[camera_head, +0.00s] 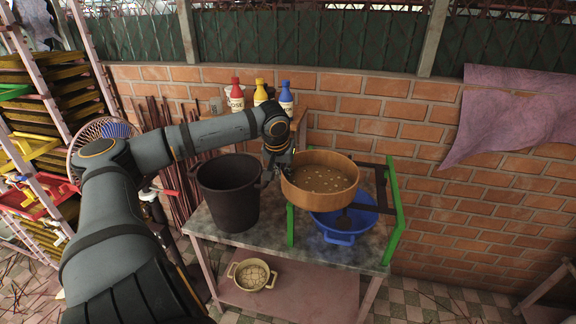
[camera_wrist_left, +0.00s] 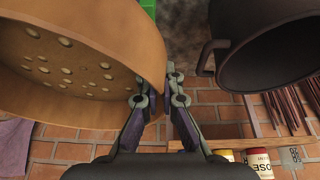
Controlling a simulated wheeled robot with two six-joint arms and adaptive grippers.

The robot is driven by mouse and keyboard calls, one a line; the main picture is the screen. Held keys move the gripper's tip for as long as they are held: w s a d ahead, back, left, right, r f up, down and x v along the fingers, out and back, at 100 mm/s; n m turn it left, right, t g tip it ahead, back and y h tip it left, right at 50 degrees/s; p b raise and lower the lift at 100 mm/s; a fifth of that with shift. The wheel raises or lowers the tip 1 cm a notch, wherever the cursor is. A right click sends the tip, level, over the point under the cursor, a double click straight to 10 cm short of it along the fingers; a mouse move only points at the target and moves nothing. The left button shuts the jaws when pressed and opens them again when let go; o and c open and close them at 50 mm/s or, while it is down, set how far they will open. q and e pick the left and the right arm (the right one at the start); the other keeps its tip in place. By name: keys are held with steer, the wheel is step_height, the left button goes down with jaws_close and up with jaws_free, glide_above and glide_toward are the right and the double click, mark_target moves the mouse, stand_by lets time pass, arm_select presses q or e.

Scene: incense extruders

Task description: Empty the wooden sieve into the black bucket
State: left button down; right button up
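The round wooden sieve (camera_head: 321,192) is at the right part of the table, over the green-legged stand, with several pale round bits on its floor. It fills the upper left of the left wrist view (camera_wrist_left: 120,35). The black bucket (camera_head: 229,200) stands upright just left of it; its handle and side show in the wrist view (camera_wrist_left: 270,55). My left gripper (camera_head: 274,165) is between them, at the sieve's left wall. In the wrist view its fingers (camera_wrist_left: 164,92) close around the sieve's wall edge. The contact is partly hidden. My right gripper is out of view.
A blue basin (camera_head: 343,228) sits under the stand (camera_head: 393,220) on the grey table (camera_head: 262,238). Several bottles (camera_head: 261,92) stand behind, against the brick wall. A pot (camera_head: 252,275) is on the lower shelf. A fan (camera_head: 100,135) and racks are at left.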

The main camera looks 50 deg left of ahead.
arm_select(q)
steer(key=s+a+f+n+g+y+p, duration=0.2)
steer(key=s+a+n+g+p, duration=0.2)
steer(key=s+a+n+p, duration=0.6)
steer(key=a+n+p, duration=0.1)
steer(key=n+p, duration=0.1)
steer(key=n, duration=0.2)
steer(key=shift+s+f+n+g, duration=0.15)
steer(key=shift+f+n+g, duration=0.1)
steer(key=shift+n+g, duration=0.15)
